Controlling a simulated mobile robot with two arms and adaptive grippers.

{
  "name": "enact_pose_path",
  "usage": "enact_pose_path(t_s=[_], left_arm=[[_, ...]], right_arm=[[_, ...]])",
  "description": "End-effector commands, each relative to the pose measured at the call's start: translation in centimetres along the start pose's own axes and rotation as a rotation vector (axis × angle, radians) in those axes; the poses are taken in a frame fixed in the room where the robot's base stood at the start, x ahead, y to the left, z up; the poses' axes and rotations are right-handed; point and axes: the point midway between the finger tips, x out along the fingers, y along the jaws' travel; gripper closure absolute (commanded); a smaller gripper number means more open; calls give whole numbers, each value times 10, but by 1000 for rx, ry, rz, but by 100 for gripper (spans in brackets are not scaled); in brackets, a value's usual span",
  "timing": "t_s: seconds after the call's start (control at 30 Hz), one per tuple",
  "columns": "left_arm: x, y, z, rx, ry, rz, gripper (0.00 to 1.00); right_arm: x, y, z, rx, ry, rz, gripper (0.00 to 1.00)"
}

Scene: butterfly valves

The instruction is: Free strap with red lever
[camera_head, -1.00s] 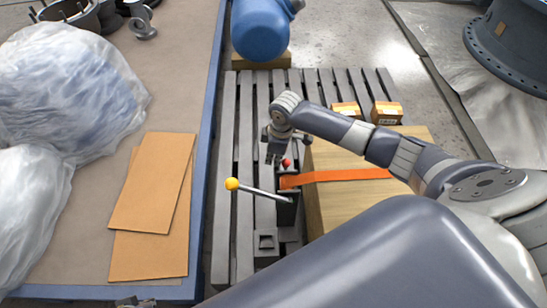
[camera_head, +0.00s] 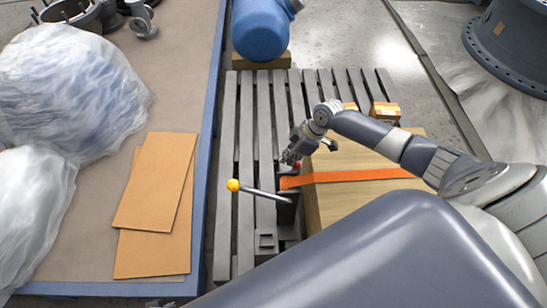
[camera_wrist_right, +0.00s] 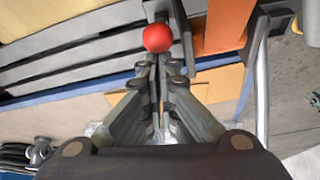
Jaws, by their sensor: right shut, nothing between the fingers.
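An orange strap (camera_head: 350,176) runs across a tan box and ends at a dark upright holder (camera_head: 287,207) on the slatted pallet. The strap also shows in the right wrist view (camera_wrist_right: 227,25). The red ball knob of the lever (camera_wrist_right: 158,37) is just beyond my right fingertips in the right wrist view; in the head view the gripper mostly covers it. My right gripper (camera_head: 290,156) is shut and empty, above the holder and close to the knob. Whether it touches the knob, I cannot tell. My left gripper is not in view.
A yellow-knobbed lever (camera_head: 233,185) sticks out left from the holder. The tan box (camera_head: 360,153) stands right of it on the grey pallet (camera_head: 245,110). A blue-edged table (camera_head: 207,150) with cardboard sheets (camera_head: 157,200) lies left. A blue rounded body (camera_head: 261,30) stands behind.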

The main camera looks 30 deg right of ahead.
Motion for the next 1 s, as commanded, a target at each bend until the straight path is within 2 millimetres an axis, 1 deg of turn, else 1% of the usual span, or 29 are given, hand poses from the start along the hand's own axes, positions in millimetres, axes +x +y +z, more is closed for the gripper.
enact_pose_path(t_s=[0.03, 0.37, 0.47, 0.57, 0.67, 0.9, 1.0], left_arm=[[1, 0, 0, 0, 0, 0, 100], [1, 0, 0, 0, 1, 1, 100], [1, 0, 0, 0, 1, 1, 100], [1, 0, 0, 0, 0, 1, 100], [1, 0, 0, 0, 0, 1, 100], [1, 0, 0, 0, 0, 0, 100], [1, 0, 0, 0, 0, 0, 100]], right_arm=[[0, 0, 3, 1, -6, 0, 100], [0, 1, 6, 1, -11, 0, 100], [-4, 1, 6, 1, -13, 1, 100], [-15, 2, 7, 0, -14, 3, 100], [-34, 2, 6, -2, -13, 4, 100], [-85, 1, 3, -2, -7, 3, 100], [-101, 1, 2, -1, -5, 3, 100]])
